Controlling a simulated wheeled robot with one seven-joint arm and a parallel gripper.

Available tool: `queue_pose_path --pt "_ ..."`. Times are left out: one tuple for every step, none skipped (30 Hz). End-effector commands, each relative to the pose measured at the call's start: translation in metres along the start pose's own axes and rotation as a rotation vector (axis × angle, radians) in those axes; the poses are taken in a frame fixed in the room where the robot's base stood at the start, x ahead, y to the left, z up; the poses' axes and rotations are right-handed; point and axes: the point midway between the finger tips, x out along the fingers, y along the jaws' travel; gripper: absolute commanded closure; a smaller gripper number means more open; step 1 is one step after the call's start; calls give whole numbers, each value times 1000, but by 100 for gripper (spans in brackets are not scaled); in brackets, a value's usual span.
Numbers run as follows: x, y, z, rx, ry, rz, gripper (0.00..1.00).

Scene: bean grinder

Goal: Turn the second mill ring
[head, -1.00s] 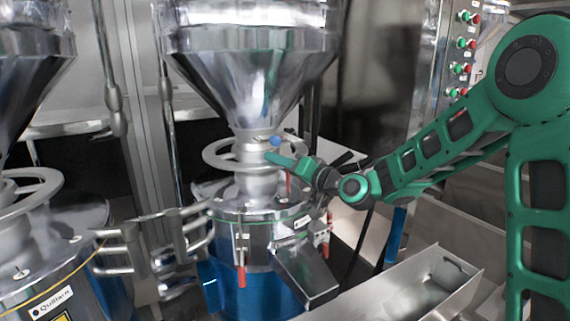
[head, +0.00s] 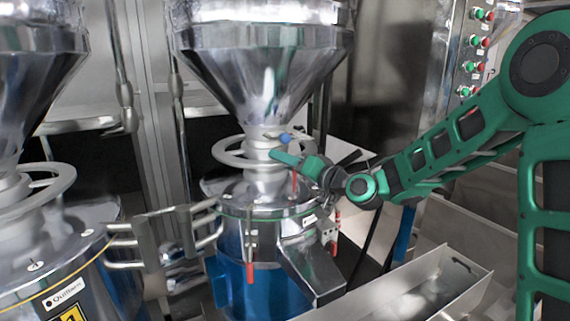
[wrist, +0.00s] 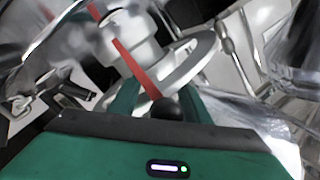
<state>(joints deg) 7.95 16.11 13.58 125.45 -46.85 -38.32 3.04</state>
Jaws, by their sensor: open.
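The second mill's ring (head: 220,156) is a pale grey handwheel around the neck below the middle steel hopper. It also shows in the wrist view (wrist: 205,48), just beyond my fingers. My gripper (head: 284,158) is at the ring's right side, with its green fingers pointing left towards the neck. In the wrist view my gripper (wrist: 158,103) has its fingers apart, with a dark rounded thing between them. I cannot tell whether the fingers touch the ring. A blue ball (head: 285,138) shows just above the fingers, and part of the ring's right side is hidden.
A similar ring (head: 62,180) is on the left mill. A red rod (wrist: 135,65) crosses the wrist view in front of the ring. The second mill's blue drum (head: 270,290) has metal clamps and a chute (head: 312,265). A steel trough (head: 440,280) lies at lower right.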

Motion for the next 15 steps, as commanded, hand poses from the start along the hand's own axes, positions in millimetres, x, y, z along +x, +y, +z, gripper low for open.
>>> queue_pose_path --pt "-4 1 -1 0 1 2 57" --pt "-8 1 -1 0 1 3 57" --pt "-13 1 -1 0 2 3 57" --pt "-18 2 -1 0 2 4 57" --pt "-23 2 -1 0 2 4 57" --pt "-30 2 -1 1 1 4 57" --pt "-36 2 -1 1 1 4 57" --pt "-42 2 -1 1 1 4 57" --pt "-49 2 -1 1 0 3 57" --pt "-55 2 -1 1 1 4 57" --pt "-61 3 -1 1 0 4 57" --pt "-67 2 -1 1 0 3 57" --pt "-72 3 -1 0 0 4 57" --pt "-77 2 -1 1 1 3 57" --pt "-83 3 -1 0 -1 3 57"
